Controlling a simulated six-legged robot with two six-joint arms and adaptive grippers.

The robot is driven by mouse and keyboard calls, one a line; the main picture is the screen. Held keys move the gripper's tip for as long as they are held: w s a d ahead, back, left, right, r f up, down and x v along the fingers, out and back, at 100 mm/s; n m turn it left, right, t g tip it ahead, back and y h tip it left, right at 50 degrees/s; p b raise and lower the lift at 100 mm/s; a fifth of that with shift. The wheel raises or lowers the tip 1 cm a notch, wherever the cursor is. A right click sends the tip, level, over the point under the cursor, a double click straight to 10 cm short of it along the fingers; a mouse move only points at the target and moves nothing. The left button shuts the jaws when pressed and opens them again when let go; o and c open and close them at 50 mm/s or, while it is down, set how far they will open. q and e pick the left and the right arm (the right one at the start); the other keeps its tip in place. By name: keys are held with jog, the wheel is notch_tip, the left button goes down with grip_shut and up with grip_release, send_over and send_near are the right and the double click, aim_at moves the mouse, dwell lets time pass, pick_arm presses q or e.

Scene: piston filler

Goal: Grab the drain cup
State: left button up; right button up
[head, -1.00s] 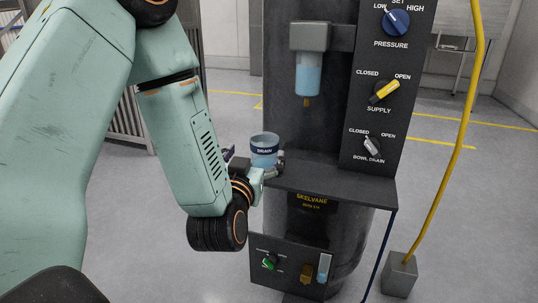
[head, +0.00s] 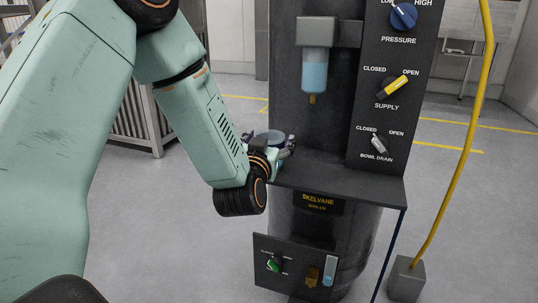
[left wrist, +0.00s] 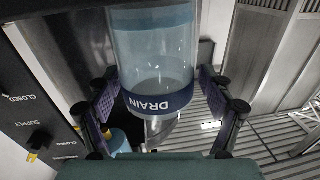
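The drain cup (head: 270,136) is a clear bluish cup with a dark blue DRAIN band. My right gripper is not in view.
The dark machine's shelf (head: 345,180) is beside the gripper. A bluish bowl (head: 314,70) hangs above the shelf. A panel carries the pressure, supply and bowl drain knobs (head: 379,143). A yellow hose (head: 466,120) rises from a grey block at right.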

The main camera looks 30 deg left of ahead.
pick_arm(q)
jog(key=shift+w, duration=0.15)
jog(key=c, duration=0.9)
jog(key=shift+c, duration=0.3)
